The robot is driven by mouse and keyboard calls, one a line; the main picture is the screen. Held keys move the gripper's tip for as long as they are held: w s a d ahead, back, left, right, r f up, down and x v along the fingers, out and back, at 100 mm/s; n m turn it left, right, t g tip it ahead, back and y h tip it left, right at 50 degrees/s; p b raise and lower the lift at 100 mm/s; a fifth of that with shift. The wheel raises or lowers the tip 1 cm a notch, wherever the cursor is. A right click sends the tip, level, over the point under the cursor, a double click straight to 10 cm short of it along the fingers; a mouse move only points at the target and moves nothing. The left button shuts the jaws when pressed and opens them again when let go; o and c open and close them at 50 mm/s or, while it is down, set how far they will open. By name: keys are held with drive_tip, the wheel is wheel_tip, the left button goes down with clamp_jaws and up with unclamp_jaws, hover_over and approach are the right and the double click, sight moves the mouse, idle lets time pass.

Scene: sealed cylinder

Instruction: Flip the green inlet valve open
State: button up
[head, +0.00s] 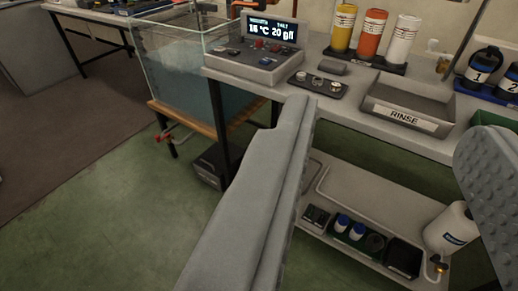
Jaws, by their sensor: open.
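I cannot make out a green inlet valve in the head view. A small red-handled valve (167,135) shows below the wooden stand of the glass tank, at the left. My gripper (390,124) is open and empty. Its long grey left finger crosses the middle of the picture, and its ridged right finger is at the right edge. Both fingers appear in front of the bench and its lower shelf and hide parts of them. The glass tank (165,50) holds water and stands left of the bench.
A control box (262,66) with a lit display stands on the bench (345,107). The lower shelf holds a white jug (450,228). Green floor (90,215) is clear at left.

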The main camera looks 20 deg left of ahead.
drive_tip(key=w+a+f+n+g+y, duration=0.1)
drive_tip(key=w+a+f+n+g, duration=0.15)
drive_tip(key=w, duration=0.75)
drive_tip(key=w+a+f+n+g+y, duration=0.1)
drive_tip(key=w+a+f+g, duration=0.15)
drive_tip(key=w, duration=0.75)
drive_tip(key=w+a+f+n+g, duration=0.2)
drive_tip(key=w+a+f, duration=0.2)
drive_tip(key=w+f, duration=0.35)
drive_tip(key=w+a+f+n+g, duration=0.1)
drive_tip(key=w+a+f+n, duration=0.1)
drive_tip(key=w+a+f, duration=0.5)
drive_tip(key=w+a+f+n+g, duration=0.2)
drive_tip(key=w+a+f, duration=0.35)
drive_tip(key=f, duration=0.65)
drive_tip(key=w+a+f+n+g+y, duration=0.1)
drive_tip(key=w+a+f+g, duration=0.25)
drive_tip(key=w+f, duration=0.6)
drive_tip(key=w+a+f+n+g, duration=0.25)
drive_tip(key=a+f, duration=0.25)
drive_tip(key=f, duration=0.9)
drive_tip(key=w+d+f+t, duration=0.1)
drive_tip(key=w+d+f, duration=0.2)
drive_tip(key=w+f, duration=1)
drive_tip(key=shift+m+y, duration=0.4)
drive_tip(key=x, duration=1.6)
drive_tip(key=shift+w+a+f, duration=0.1)
drive_tip(key=shift+w+a, duration=0.1)
drive_tip(key=shift+a, duration=0.1)
